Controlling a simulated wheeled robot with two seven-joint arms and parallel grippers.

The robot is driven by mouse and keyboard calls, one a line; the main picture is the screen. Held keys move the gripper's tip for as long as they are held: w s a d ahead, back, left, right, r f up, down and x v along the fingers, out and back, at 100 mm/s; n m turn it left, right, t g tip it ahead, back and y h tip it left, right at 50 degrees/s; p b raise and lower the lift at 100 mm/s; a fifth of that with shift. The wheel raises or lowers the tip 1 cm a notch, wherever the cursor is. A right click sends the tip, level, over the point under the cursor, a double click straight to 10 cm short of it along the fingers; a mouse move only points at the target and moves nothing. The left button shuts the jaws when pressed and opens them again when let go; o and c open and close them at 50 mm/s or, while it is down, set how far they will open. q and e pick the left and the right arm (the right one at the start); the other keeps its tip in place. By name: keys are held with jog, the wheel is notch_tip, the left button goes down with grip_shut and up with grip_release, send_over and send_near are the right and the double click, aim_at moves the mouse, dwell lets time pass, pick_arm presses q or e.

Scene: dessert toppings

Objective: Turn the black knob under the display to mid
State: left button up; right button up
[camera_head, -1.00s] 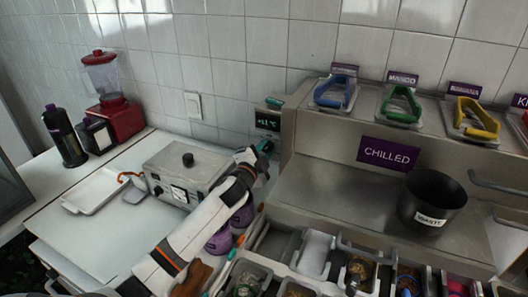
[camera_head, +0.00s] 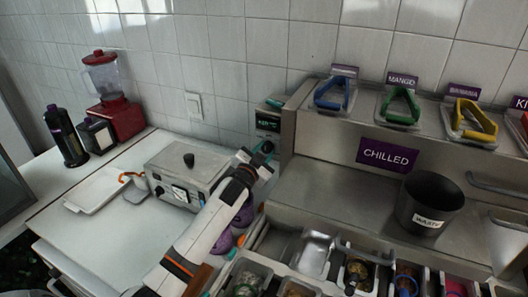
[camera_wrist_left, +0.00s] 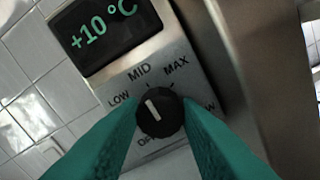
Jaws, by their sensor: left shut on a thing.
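The black knob (camera_wrist_left: 159,117) sits below the display (camera_wrist_left: 106,34) on a steel panel, with OFF, LOW, MID and MAX printed around it. Its white mark points up and slightly left, close to the MID label. The display reads +10 °C; it also shows in the head view (camera_head: 267,123), above my gripper. My left gripper (camera_wrist_left: 160,114) has teal fingers on both sides of the knob and is shut on it. In the head view my left gripper (camera_head: 264,154) reaches the panel and mostly hides the knob. My right gripper is not in view.
A grey metal box (camera_head: 187,172) with its own black knob (camera_head: 188,159) stands left of my arm. The steel CHILLED counter (camera_head: 330,187) with a black waste bin (camera_head: 428,204) is to the right. Topping containers (camera_head: 247,276) lie in front.

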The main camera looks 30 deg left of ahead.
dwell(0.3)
pick_arm(q)
jog(key=o, duration=1)
jog(key=shift+c, duration=0.2)
jog(key=shift+s, duration=0.1)
jog(key=s+b, duration=0.3)
jog(key=s, duration=0.9)
jog(key=shift+d, duration=0.3)
jog(key=shift+w, duration=0.1)
jog(key=shift+f, duration=0.1)
